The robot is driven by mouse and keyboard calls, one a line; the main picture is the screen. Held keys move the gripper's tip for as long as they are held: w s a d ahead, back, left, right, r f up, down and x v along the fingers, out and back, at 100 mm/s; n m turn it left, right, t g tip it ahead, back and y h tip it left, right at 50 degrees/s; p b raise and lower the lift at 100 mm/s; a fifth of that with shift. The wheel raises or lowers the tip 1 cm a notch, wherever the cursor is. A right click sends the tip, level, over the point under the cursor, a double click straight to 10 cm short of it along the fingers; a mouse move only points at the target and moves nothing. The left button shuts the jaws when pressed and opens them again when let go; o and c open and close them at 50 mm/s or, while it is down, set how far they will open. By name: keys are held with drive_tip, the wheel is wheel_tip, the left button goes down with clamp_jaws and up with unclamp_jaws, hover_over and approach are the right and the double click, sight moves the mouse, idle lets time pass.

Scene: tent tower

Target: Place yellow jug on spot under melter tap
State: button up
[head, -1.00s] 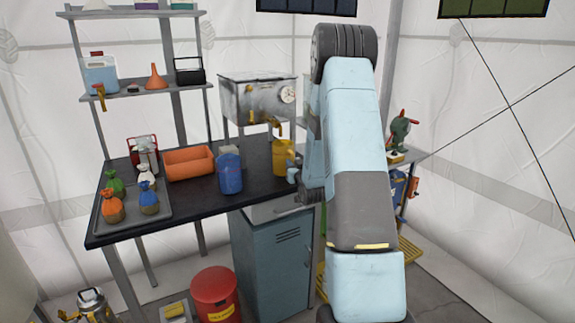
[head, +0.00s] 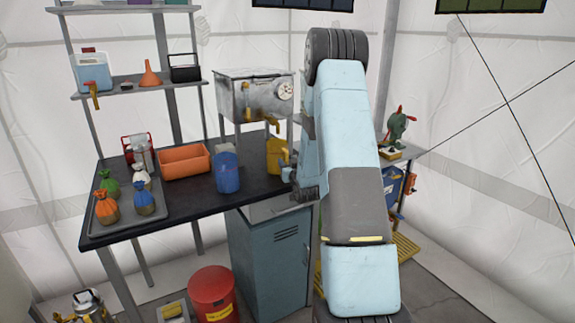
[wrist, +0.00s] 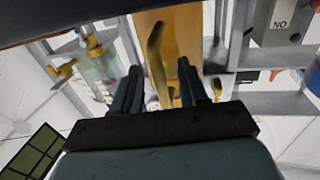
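The yellow jug (head: 276,157) stands on the dark tabletop near its right end. In the head view it is just below the melter's brass tap (head: 274,124); its exact depth relative to the tap is unclear. The melter (head: 252,98) is a grey metal box on legs with a dial. My gripper (head: 291,174) is at the jug's right side, partly hidden by my arm. In the wrist view the jug (wrist: 181,35) is ahead, its handle between the two dark fingers (wrist: 160,88). The fingers are apart, with gaps visible beside the handle.
A blue container (head: 227,172) stands left of the jug. An orange bin (head: 185,162) and a tray (head: 103,226) with several small sacks are further left. A cabinet (head: 271,262) and red bin (head: 213,293) are below. A shelf (head: 140,88) stands behind.

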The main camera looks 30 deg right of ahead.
drive_tip(key=shift+r, duration=0.1)
drive_tip(key=shift+s, duration=0.2)
drive_tip(key=s+a, duration=0.2)
drive_tip(key=s, duration=0.9)
drive_tip(key=s+a+r+n+g, duration=0.1)
drive_tip(key=s+a+r+g, duration=0.2)
drive_tip(key=a+r, duration=0.3)
drive_tip(key=s+a+r+g, duration=0.3)
drive_tip(key=a+r, duration=0.1)
drive_tip(key=r, duration=0.5)
drive_tip(key=s+a+r+g+y, duration=0.1)
drive_tip(key=s+a+r+g, duration=0.1)
drive_tip(key=s, duration=0.7)
drive_tip(key=s+a+r+g+y, duration=0.1)
drive_tip(key=s+a+r+g, duration=0.1)
drive_tip(key=s+a, duration=0.3)
drive_tip(key=s+a+r+g, duration=0.2)
drive_tip(key=s+a+r, duration=0.1)
drive_tip(key=s, duration=1)
drive_tip(key=shift+a+r+n+y, duration=0.15)
drive_tip(key=shift+a+n+y, duration=0.25)
drive_tip(key=shift+a, duration=0.05)
